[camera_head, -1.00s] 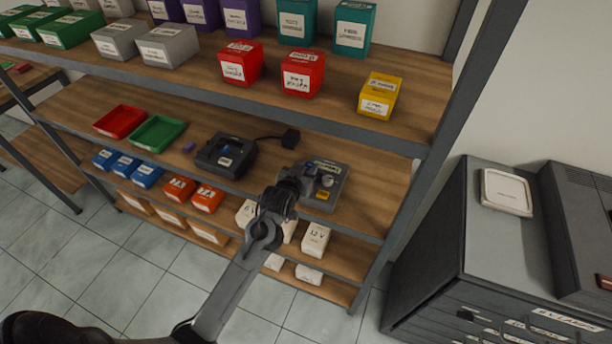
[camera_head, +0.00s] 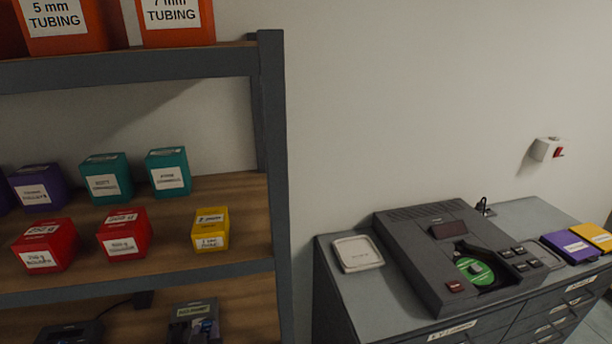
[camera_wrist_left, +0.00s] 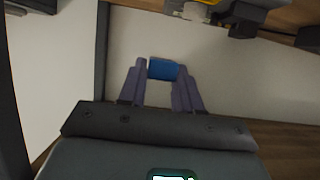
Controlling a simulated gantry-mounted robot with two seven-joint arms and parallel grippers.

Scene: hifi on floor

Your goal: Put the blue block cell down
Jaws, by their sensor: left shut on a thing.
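In the left wrist view, the blue block cell (camera_wrist_left: 162,69) is held between the two fingertips of my left gripper (camera_wrist_left: 163,75), which is shut on it. The block itself cannot be made out in the head view. Whether the block touches anything below is not clear. My right gripper is not in view.
A shelf with red boxes (camera_head: 124,236), teal boxes (camera_head: 168,172) and a yellow box (camera_head: 210,230) stands above the device. A dark post (camera_head: 270,180) bounds the shelf on the right. A cabinet at right carries a disc machine (camera_head: 450,255) and a pale tray (camera_head: 358,253).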

